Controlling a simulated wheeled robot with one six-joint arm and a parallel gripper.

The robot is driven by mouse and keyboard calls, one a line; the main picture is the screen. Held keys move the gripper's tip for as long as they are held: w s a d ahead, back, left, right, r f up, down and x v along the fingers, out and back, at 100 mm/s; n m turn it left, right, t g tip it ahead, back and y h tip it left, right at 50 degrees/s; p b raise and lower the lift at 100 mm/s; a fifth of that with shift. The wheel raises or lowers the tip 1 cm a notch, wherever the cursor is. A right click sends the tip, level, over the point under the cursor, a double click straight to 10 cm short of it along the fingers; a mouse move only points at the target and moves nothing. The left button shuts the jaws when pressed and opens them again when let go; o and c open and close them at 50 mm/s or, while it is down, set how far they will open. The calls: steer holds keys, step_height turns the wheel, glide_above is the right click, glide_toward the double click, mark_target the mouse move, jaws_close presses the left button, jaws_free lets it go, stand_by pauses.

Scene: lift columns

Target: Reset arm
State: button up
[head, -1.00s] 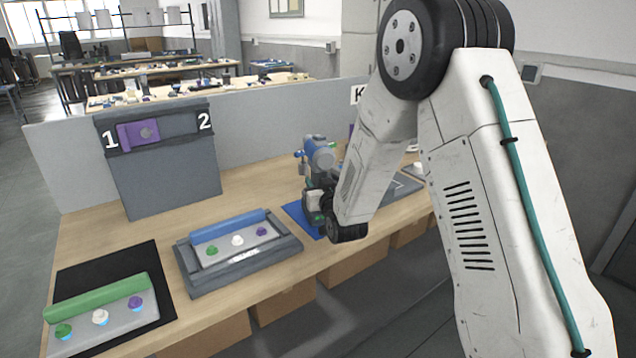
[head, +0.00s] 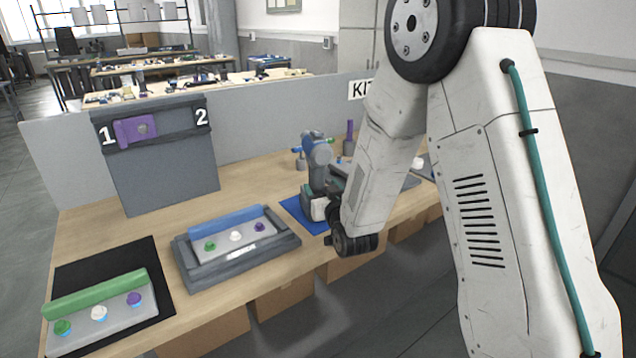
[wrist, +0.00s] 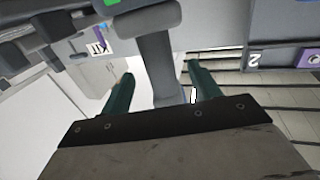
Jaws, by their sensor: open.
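My arm is folded down at the right of the head view, its wrist end low in front of the table's front edge. My gripper (wrist: 160,92) shows in the wrist view as two green fingers spread apart. A grey post-like shape stands in the view between and beyond them, and I cannot tell whether it is close. No object is held between the fingers.
A blue-grey drill (head: 316,165) stands on a blue mat (head: 300,212) close behind my wrist. A grey tray (head: 285,249) with a blue-handled panel, a green-handled panel (head: 85,325) on a black mat (head: 145,262), and a grey board (head: 165,182) with a purple slider (head: 130,131) share the wooden table (head: 245,185).

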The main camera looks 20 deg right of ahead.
steer(key=shift+s, duration=0.85)
steer(key=shift+r, duration=0.25)
steer(key=s+d+r+g, duration=0.1)
steer(key=s+r+g, duration=0.2)
steer(key=s, duration=1)
steer(key=s+d+r+g, duration=0.1)
steer(key=s+r+g, duration=0.3)
steer(key=s+g, duration=0.4)
steer(key=s+d+r+g, duration=0.1)
steer(key=s+r+g, duration=0.3)
steer(key=s, duration=1.6)
steer(key=shift+r+g, duration=0.25)
steer(key=shift+g, duration=0.55)
